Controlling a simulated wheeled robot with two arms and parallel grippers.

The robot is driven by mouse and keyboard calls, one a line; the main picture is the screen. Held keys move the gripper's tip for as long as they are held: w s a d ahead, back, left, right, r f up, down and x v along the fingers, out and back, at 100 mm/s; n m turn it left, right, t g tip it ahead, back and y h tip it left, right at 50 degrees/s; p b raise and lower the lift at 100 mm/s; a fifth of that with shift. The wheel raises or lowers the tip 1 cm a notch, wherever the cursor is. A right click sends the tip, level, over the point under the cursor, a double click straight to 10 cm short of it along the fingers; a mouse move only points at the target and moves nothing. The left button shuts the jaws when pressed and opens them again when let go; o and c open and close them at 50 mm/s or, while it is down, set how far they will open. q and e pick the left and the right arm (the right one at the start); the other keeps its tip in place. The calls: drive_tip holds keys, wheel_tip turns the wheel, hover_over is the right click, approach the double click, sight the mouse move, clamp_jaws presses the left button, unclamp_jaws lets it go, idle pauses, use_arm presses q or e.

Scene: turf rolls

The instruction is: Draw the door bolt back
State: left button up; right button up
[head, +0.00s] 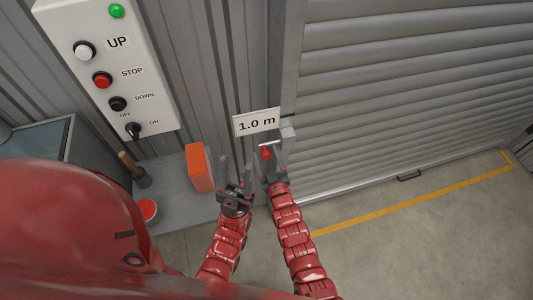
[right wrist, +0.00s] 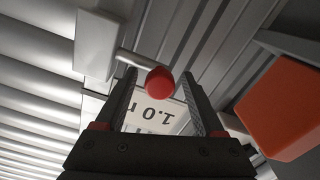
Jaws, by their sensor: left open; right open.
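The door bolt is a pale metal rod (right wrist: 133,60) with a round red knob (right wrist: 160,82), coming out of a light grey housing (right wrist: 97,42) at the shutter's edge. In the head view the red knob (head: 266,152) shows just below the 1.0 m sign. My right gripper (right wrist: 159,74) is open, with one finger on each side of the knob in the picture; neither finger visibly presses it. My left gripper (head: 237,168) is open and empty, to the left of the right one, near an orange box.
The grey roller shutter (head: 420,80) fills the right side. A control box (head: 105,60) hangs at upper left. An orange box (head: 199,168), a hammer (head: 134,170) and a red button (head: 148,209) are on a grey bench (head: 180,208). The floor at right is clear.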

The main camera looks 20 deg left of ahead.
clamp_jaws()
idle(0.4)
idle(1.1)
